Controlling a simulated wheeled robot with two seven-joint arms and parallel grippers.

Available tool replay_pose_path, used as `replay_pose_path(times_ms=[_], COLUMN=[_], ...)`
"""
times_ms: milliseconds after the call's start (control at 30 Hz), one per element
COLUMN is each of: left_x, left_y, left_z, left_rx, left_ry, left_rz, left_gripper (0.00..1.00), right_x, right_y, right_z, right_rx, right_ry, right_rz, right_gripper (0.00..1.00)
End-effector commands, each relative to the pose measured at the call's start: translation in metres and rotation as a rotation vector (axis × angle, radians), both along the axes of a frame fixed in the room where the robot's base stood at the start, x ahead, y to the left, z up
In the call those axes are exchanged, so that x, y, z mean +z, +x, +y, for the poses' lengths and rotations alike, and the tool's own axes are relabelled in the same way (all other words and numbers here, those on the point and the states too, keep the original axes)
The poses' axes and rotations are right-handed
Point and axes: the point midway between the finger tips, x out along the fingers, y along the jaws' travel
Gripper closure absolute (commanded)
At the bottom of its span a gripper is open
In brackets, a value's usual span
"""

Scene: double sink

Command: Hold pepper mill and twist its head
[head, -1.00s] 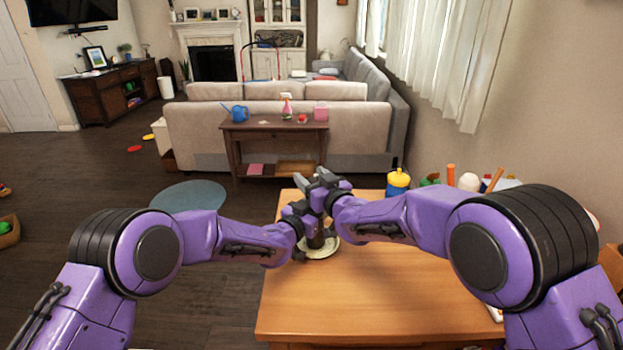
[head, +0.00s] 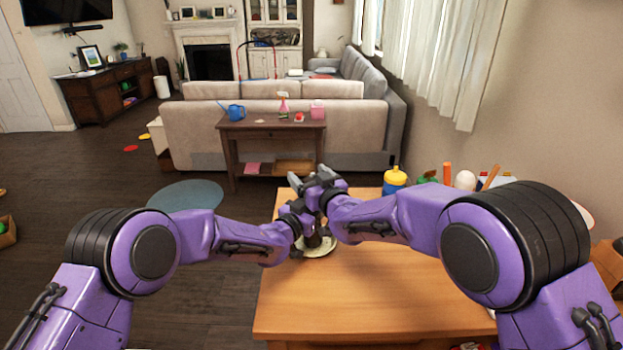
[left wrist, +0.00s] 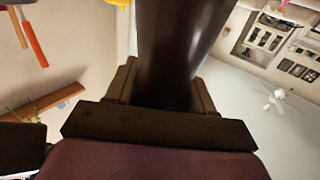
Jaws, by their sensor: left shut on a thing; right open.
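The pepper mill is dark brown and glossy; in the left wrist view the pepper mill (left wrist: 182,45) stands between the fingers of my left gripper (left wrist: 165,95), which is shut on it. In the head view only a small dark part of the mill (head: 314,241) shows above a pale plate (head: 325,250); the arms hide the rest. My right gripper (head: 318,180) is open, above my left gripper, near the mill's top. Whether its fingers touch the mill's head cannot be seen.
The wooden table (head: 370,300) has clear room at its front and middle. A yellow-and-blue bottle (head: 395,180) and several other items stand at its back right, close to the wall. A sofa and side table (head: 270,130) stand farther off.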

Motion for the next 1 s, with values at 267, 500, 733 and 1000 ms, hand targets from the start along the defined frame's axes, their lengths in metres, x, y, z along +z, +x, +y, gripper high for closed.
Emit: replay_pose_path(times_ms=[267,500,733,1000], left_x=[0.0,0.0,0.001,0.001], left_y=[0.0,0.0,0.0,0.001], left_z=[0.0,0.0,0.001,0.001], left_rx=[0.001,0.001,0.001,0.001], left_ry=[0.0,-0.001,-0.001,-0.001], left_rz=[0.0,-0.001,-0.001,-0.002], left_gripper=[0.81,0.81,0.81,0.21], right_x=[0.001,0.001,0.001,0.001], right_y=[-0.04,-0.09,-0.107,-0.106], right_z=[-0.021,-0.046,-0.054,-0.054], right_rx=[-0.001,0.0,0.0,0.0], right_ry=[-0.002,0.0,0.0,0.0], right_rz=[0.001,0.001,0.0,0.0], right_gripper=[0.2,0.2,0.2,0.2])
